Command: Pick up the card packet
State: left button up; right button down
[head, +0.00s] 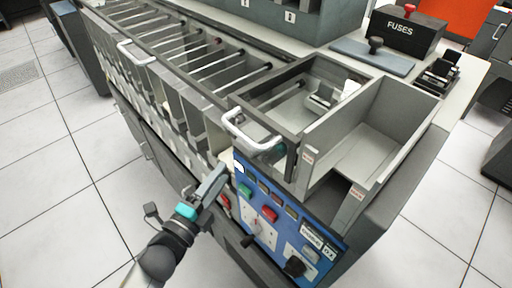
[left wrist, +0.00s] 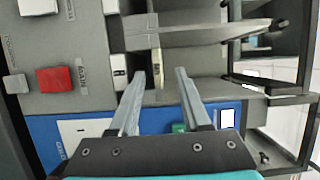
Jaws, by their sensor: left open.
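My left gripper (head: 219,170) is open in front of the machine's face, just above the blue control panel (head: 241,169). In the left wrist view its two fingers (left wrist: 160,73) point at a narrow cream edge (left wrist: 157,67), which looks like the card packet seen end-on. The edge lies between the fingertips in the picture, nearer the left finger; I cannot tell whether they touch. In the head view a cream patch (head: 226,157) shows just beyond the fingertips, in the bay below the white handle. Most of the packet is hidden. My right gripper is not in view.
A white bar handle (head: 250,133) sticks out above the gripper. The panel has a green button (head: 245,190), a red button (head: 269,214) and a black knob (head: 294,265). A row of pockets with rods runs to the upper left. A grey open tray (head: 362,150) stands right.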

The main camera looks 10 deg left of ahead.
aim_at(228, 168)
pick_arm(q)
jog(key=shift+f+b+x, duration=0.2)
jog(key=shift+b+x, duration=0.45)
jog(key=shift+x, duration=1.95)
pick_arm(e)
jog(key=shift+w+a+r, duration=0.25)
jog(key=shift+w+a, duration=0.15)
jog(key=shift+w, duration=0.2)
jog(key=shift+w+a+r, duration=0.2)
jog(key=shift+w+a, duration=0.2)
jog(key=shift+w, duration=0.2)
pick_arm(q)
jog(key=shift+c, duration=0.4)
grip_shut()
